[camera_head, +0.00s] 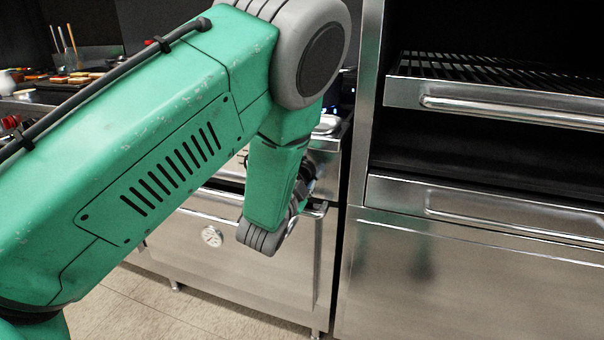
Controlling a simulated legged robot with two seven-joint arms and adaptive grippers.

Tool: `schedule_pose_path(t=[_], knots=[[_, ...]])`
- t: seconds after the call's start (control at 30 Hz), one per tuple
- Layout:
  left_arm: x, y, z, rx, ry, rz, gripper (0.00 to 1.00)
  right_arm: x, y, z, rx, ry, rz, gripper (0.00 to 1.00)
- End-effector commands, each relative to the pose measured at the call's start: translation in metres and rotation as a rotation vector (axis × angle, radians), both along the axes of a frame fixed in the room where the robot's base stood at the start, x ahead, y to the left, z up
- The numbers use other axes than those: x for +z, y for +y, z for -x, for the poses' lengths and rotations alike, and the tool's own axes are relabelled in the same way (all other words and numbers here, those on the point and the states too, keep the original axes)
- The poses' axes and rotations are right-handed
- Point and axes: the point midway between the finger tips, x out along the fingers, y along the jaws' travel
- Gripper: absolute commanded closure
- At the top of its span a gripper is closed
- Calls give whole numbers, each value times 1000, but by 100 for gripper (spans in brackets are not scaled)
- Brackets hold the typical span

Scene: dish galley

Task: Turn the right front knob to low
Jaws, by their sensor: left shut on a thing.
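My left arm comes in from the left and covers much of the stove (327,160). My left gripper (304,187) is at the right end of the stove's front panel, partly hidden by my own wrist. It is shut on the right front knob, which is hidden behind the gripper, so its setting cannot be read. Part of another control shows on the panel just left of my wrist. My right gripper is out of view.
The oven door below has a round dial (211,236) and a handle bar. A steel cabinet (470,285) with a grill rack (500,75) stands close on the right. A counter with food (75,77) is at the back left. Tiled floor shows at lower left.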

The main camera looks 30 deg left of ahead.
Motion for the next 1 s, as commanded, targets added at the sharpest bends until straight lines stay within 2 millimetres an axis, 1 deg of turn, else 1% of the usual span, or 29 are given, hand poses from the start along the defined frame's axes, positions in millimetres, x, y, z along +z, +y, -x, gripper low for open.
schedule_pose_path(t=[0.03,0.27,0.67,0.7,0.73,1.0], knots=[[-1,-2,-1,-6,5,-14,85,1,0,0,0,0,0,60],[-1,-2,-1,-6,14,-53,85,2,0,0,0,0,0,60],[-2,-3,-1,-7,16,-56,85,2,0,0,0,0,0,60],[-2,-3,-1,-7,16,-56,45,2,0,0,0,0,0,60],[-2,-3,-1,-6,17,-56,36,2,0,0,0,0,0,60],[0,-1,0,-3,15,-56,36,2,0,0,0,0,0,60]])
